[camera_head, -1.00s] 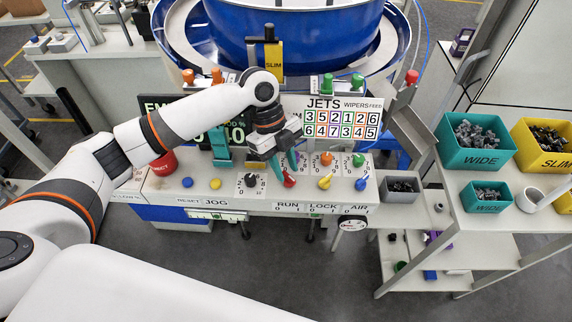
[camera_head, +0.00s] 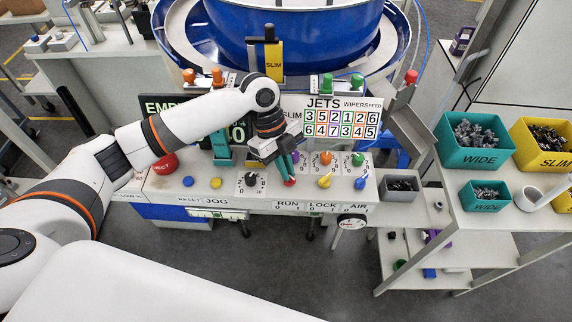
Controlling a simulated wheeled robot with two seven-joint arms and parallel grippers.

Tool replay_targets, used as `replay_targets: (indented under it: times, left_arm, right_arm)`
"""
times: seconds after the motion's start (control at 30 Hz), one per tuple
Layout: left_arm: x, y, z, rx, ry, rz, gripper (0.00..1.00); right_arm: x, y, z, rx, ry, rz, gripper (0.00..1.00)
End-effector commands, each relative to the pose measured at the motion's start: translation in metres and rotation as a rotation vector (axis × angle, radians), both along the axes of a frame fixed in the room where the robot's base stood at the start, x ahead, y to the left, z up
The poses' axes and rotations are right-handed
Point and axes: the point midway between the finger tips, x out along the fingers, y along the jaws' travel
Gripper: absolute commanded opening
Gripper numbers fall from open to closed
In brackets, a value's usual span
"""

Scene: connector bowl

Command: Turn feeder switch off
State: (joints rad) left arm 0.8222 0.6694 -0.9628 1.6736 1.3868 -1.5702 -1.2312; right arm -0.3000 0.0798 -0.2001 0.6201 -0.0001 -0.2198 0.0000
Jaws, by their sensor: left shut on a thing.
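My left gripper (camera_head: 290,176) reaches down from the left arm onto the control panel (camera_head: 230,196). Its teal fingers are shut on the red switch (camera_head: 289,182) above the RUN label, and they hide most of the switch. A yellow switch (camera_head: 325,180) stands above LOCK and a blue switch (camera_head: 361,182) above AIR, both to the right of the gripper. A black dial (camera_head: 250,180) is to its left. I cannot tell which way the red switch points. My right gripper is not in view.
Blue and yellow buttons (camera_head: 215,183) and a red knob (camera_head: 163,162) are on the panel's left. The big blue bowl (camera_head: 290,35) rises behind. A grey bin (camera_head: 400,187) and teal and yellow bins (camera_head: 476,150) stand to the right.

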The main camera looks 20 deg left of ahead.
Motion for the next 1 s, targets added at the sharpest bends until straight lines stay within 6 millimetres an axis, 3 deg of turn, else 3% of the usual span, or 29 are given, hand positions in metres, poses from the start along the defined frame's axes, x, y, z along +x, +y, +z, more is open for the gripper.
replay_targets:
  times: [0.27, 1.0]
  left_arm:
    - [-0.002, 0.001, 0.006, -0.001, 0.001, 0.161, 0.0]
    - [-0.009, 0.0, 0.008, -0.001, 0.001, 0.857, 0.0]
  right_arm:
    - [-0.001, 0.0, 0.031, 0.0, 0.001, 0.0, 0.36]
    - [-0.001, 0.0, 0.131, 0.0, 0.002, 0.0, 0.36]
